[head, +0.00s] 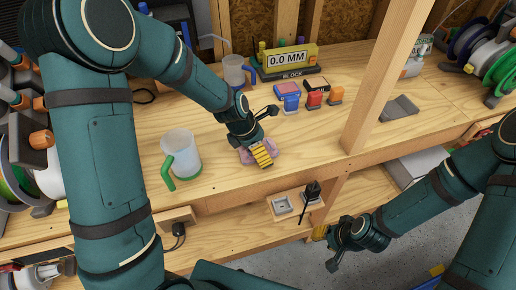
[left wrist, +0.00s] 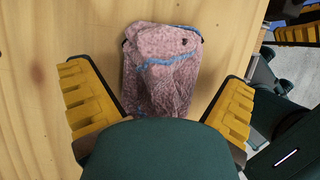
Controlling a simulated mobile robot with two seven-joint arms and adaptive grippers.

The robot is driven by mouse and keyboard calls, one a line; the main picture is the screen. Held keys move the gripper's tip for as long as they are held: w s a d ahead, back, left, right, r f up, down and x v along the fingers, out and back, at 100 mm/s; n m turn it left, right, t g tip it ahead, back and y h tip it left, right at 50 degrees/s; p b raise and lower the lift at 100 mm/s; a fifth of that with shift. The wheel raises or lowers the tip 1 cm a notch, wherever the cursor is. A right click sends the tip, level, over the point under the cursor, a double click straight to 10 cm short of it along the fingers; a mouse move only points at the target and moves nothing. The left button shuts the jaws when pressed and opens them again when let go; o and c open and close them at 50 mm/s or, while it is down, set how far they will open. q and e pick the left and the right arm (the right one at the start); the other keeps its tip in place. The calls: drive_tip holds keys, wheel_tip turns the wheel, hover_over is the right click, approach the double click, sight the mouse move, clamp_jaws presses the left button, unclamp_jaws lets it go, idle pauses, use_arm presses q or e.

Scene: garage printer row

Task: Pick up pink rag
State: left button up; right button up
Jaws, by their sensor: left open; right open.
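The pink rag (left wrist: 162,78) lies crumpled on the wooden workbench, with blue trim and a small dark spot, in the left wrist view. In the head view a bit of the rag (head: 273,147) shows around my left gripper (head: 260,152), which hides most of it. In the left wrist view the yellow-padded fingers of my left gripper (left wrist: 160,105) are spread wide, one on each side of the rag, with no visible hold on it. My right gripper (head: 327,249) is open and empty, low in front of the bench, away from the rag.
A clear cup with a green handle (head: 181,155) stands left of my left gripper. Another cup (head: 235,72), a block gauge reading 0.0 MM (head: 290,59) and small colored containers (head: 313,99) stand behind. A wooden post (head: 378,85) rises at right.

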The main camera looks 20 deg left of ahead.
use_arm(q)
drive_tip(key=shift+f, duration=0.15)
drive_tip(key=shift+c, duration=0.3)
drive_tip(key=c, duration=1)
drive_tip(key=shift+r, duration=0.5)
wheel_tip(320, 180, up, 9)
drive_tip(key=p, duration=0.3)
drive_tip(key=shift+f, duration=0.1)
drive_tip(key=shift+r+p, duration=0.3)
drive_tip(key=shift+r, duration=0.1)
drive_tip(key=shift+o, duration=0.4)
